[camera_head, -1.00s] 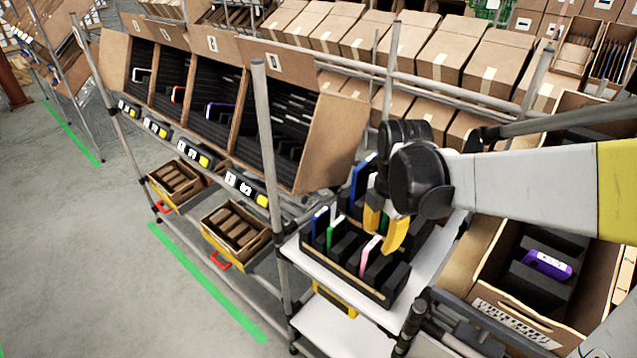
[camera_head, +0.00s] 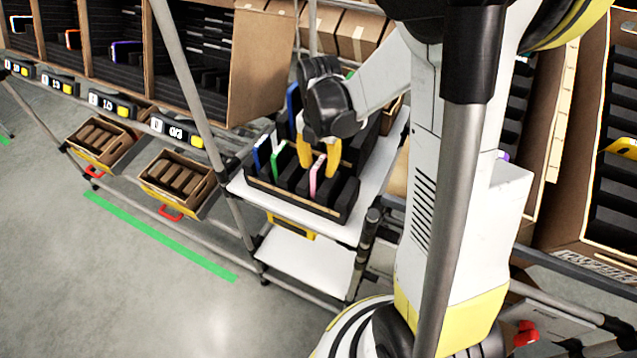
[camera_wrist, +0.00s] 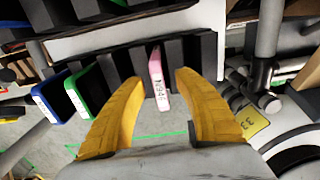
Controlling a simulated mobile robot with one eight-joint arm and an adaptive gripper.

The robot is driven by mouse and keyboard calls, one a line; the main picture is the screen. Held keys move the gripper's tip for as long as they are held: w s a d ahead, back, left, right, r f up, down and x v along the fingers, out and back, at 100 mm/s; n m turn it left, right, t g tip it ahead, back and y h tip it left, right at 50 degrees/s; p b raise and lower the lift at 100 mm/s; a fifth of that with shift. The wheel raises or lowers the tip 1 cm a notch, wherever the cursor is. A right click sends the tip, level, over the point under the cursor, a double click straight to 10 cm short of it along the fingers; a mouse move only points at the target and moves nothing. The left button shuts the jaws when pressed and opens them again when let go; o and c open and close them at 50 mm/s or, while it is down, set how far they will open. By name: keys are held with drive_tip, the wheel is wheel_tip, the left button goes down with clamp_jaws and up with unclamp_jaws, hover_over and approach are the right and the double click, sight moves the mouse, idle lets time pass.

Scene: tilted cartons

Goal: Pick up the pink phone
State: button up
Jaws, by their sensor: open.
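The pink phone (camera_head: 317,175) stands upright in a slot of a black slotted rack (camera_head: 290,202) on a white shelf. In the wrist view the pink phone (camera_wrist: 157,78) shows its edge with a white label, between and just beyond the yellow fingertips. My gripper (camera_head: 320,158) is open over the rack, its two yellow fingers on either side of the phone; in the wrist view my gripper (camera_wrist: 157,78) is spread wide, with gaps beside the phone. I cannot tell whether either finger touches it.
A green phone (camera_head: 277,160) and a blue phone (camera_head: 262,153) stand in the same rack to the left. Another blue phone (camera_head: 293,107) stands behind. A grey post (camera_head: 190,75) and a cardboard carton flap (camera_head: 262,65) are close by.

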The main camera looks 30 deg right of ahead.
wheel_tip(320, 180, down, 2)
drive_tip(key=shift+f, duration=0.1)
clamp_jaws()
drive_tip(key=shift+r, duration=0.25)
